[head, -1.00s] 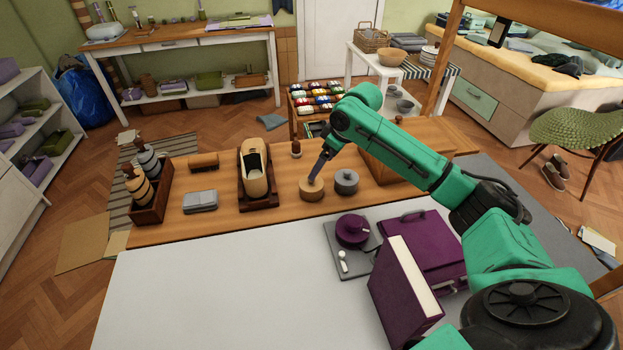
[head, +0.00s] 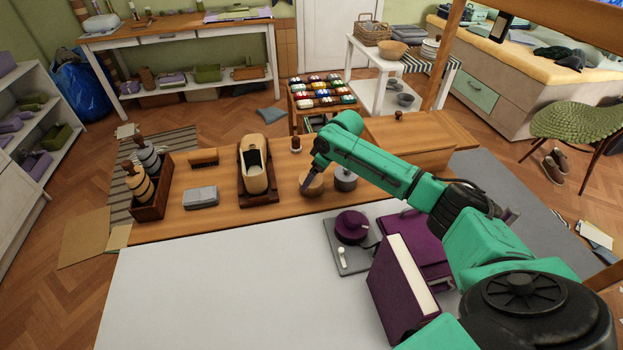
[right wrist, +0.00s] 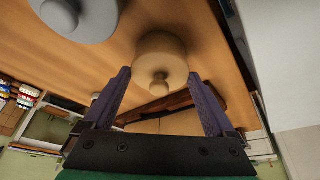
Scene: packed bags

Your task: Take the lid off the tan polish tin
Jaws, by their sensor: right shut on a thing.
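The tan polish tin (head: 314,185) stands on the wooden part of the bench, just left of a grey tin (head: 346,180). In the right wrist view its round tan lid (right wrist: 160,62) has a small knob (right wrist: 159,84) facing me. My right gripper (head: 306,187) is at the tan tin, with one finger on each side of the lid (right wrist: 160,92), shut on it. The finger contact is partly hidden, and I cannot tell whether the lid sits apart from the tin. The grey tin also shows in the right wrist view (right wrist: 78,14). My left gripper is out of view.
A wooden shoe-form stand (head: 256,172), a small dark bottle (head: 296,145) and a grey case (head: 200,197) are left of the tins. A wooden box (head: 410,150) is to the right. The pale bench front (head: 200,290) is clear.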

